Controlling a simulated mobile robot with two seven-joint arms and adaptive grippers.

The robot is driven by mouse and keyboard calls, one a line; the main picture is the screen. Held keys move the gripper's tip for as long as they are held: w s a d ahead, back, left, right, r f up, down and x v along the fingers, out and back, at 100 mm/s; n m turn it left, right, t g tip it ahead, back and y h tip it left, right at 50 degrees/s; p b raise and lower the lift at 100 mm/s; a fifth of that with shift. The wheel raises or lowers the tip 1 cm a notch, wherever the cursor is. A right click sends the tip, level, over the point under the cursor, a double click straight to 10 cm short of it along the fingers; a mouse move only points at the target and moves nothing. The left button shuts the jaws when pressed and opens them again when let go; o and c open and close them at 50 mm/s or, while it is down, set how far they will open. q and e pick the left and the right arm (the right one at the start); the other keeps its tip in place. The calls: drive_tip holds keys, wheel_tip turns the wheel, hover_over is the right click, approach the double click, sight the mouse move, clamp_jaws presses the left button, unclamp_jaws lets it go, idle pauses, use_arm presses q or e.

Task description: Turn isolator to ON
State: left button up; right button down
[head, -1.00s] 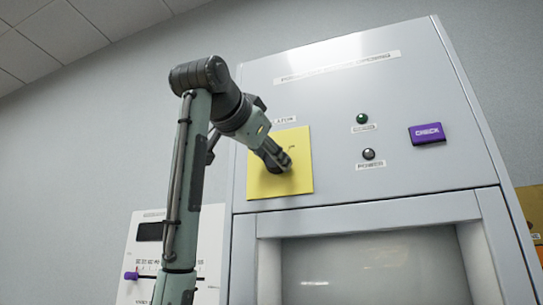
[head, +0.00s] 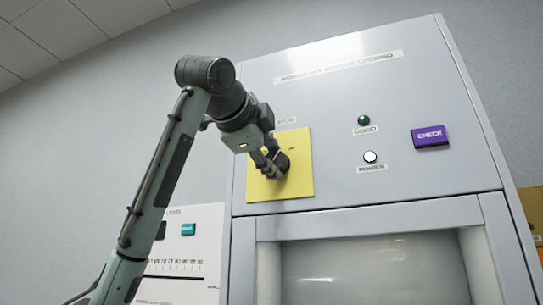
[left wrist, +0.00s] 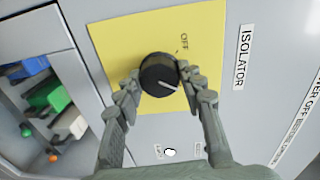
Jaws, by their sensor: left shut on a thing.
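The isolator is a round black knob (head: 283,162) on a yellow square plate (head: 298,186) on the grey cabinet front. In the left wrist view the knob (left wrist: 156,70) has a white pointer line that slants to the lower right, away from the printed OFF mark (left wrist: 185,42). No ON mark can be made out. My left gripper (head: 274,168) is shut on the knob; in the left wrist view its fingers (left wrist: 160,78) sit on either side of it. The white POWER lamp (head: 370,157) is lit. My right gripper is not in view.
A green lamp (head: 364,120) and a purple CHECK button (head: 429,137) are on the cabinet front. A white panel with a teal button (head: 188,229) stands at lower left. The left wrist view shows blue and green things (left wrist: 50,94) in an opening.

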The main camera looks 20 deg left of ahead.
use_arm(q)
drive_tip(key=shift+m, duration=1)
drive_tip(key=o, duration=1.2)
drive_tip(key=shift+c, duration=0.2)
drive_tip(key=s, duration=1.2)
drive_tip(key=shift+a+r, duration=0.2)
drive_tip(key=shift+r, duration=0.1)
